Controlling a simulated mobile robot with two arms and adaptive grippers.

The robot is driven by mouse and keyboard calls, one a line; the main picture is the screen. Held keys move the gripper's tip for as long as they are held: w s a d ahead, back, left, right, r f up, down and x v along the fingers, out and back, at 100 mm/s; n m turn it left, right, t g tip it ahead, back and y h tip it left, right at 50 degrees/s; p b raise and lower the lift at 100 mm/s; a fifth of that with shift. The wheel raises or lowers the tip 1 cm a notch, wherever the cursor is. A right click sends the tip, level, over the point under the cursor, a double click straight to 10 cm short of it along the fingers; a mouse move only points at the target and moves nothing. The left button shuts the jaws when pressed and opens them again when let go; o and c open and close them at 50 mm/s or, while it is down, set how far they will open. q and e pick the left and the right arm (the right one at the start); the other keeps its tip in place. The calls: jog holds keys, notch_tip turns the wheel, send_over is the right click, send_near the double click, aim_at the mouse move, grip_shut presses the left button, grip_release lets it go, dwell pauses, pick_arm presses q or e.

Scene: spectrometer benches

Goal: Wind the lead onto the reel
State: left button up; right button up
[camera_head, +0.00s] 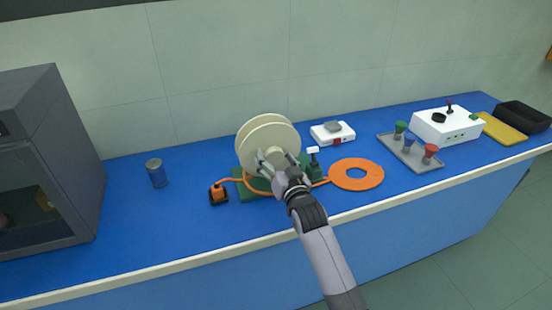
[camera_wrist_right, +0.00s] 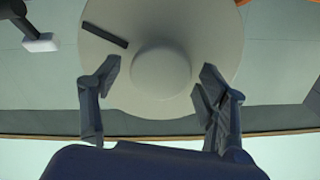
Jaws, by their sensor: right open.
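The cream reel (camera_head: 262,138), with two round flanges, stands upright on a green base (camera_head: 246,190). The orange lead lies as a flat coil (camera_head: 357,174) to the right of the reel. A stretch of it runs to the base, and an orange end piece (camera_head: 219,192) sits left of the base. My right gripper (camera_head: 277,163) is open in front of the near flange. In the right wrist view its fingers (camera_wrist_right: 160,84) stand either side of the round hub (camera_wrist_right: 160,66), with nothing visibly gripped. My left gripper is not in view.
A dark post with a white top (camera_head: 313,150) stands right of the reel. A white device (camera_head: 332,133) is behind it. A grey tray (camera_head: 412,154) with coloured pieces and a white box (camera_head: 446,125) are farther right. A blue can (camera_head: 156,173) and grey cabinet (camera_head: 45,160) are left.

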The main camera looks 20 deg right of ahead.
jog(key=shift+c, duration=0.3)
grip_shut()
dwell(0.7)
